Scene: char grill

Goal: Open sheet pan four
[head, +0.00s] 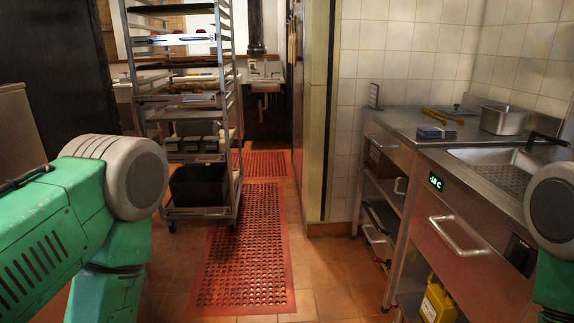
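A tall metal sheet pan rack (231,110) on casters stands at the centre left, a few steps away. Its upper levels hold flat trays, one with a bright pale front edge (175,40). Lower levels hold grey containers (195,138) and a black bin (199,185). I cannot tell which tray is sheet pan four. My green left arm (65,220) comes in from the left and part of my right arm (552,215) shows at the right edge. Neither gripper is in view.
A steel counter (395,122) with drawers runs along the right, holding a metal pan (503,119) and a fryer-like basin (500,170). A red perforated mat (243,255) lies on the open floor before the rack. A wall corner (317,130) stands between them.

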